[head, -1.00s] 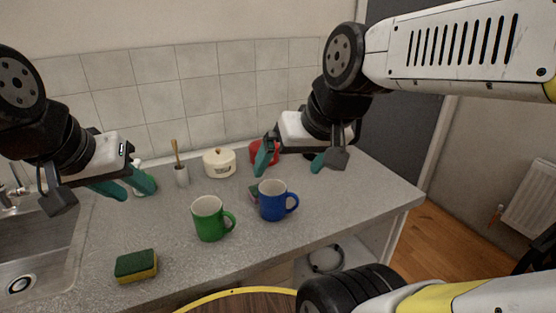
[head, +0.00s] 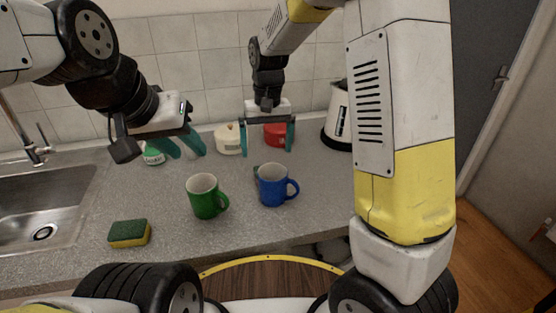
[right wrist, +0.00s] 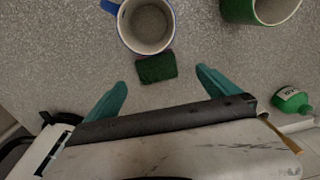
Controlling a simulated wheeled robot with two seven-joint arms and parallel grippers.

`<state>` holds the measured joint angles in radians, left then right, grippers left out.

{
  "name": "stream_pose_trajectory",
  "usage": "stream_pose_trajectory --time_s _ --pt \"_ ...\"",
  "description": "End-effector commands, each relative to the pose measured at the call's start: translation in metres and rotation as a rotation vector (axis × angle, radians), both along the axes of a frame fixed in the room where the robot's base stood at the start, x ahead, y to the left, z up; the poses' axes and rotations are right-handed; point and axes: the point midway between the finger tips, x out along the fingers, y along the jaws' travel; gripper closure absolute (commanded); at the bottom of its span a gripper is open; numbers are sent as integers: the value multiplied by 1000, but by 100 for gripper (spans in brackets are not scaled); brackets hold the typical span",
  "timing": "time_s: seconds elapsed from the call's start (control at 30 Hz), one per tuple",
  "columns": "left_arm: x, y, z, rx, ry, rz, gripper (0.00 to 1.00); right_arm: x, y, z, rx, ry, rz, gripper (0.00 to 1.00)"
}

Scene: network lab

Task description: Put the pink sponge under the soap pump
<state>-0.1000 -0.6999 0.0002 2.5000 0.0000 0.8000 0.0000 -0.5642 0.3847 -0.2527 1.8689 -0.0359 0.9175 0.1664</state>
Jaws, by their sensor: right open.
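A small sponge (head: 256,172) shows as a sliver behind the blue mug, mostly hidden. My right gripper (head: 268,152) is open, fingers pointing down behind the mug. In its wrist view the sponge lies between and just beyond the fingertips, not gripped. The soap pump, a bottle with green and white parts (head: 153,155), stands at the back left, partly covered by my left gripper (head: 190,155). That gripper has its fingers apart and empty.
A blue mug (head: 273,186) and a green mug (head: 204,197) stand mid-counter. A green and yellow sponge (head: 130,233) lies at the front left, near the sink (head: 45,205). Cream (head: 230,140) and red (head: 275,136) pots and a kettle (head: 338,120) stand at the back.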

Motion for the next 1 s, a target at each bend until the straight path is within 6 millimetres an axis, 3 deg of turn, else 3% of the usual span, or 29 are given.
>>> stream_pose_trajectory --time_s 0.2,0.73,1.0 --pt "0 0 0 0 0 0 64 9 13 -23 -39 23 14 0" --pt "0 0 0 0 0 0 64 9 5 -89 -41 26 14 0" --pt "0 0 0 0 0 0 64 9 6 -98 -38 22 14 0"
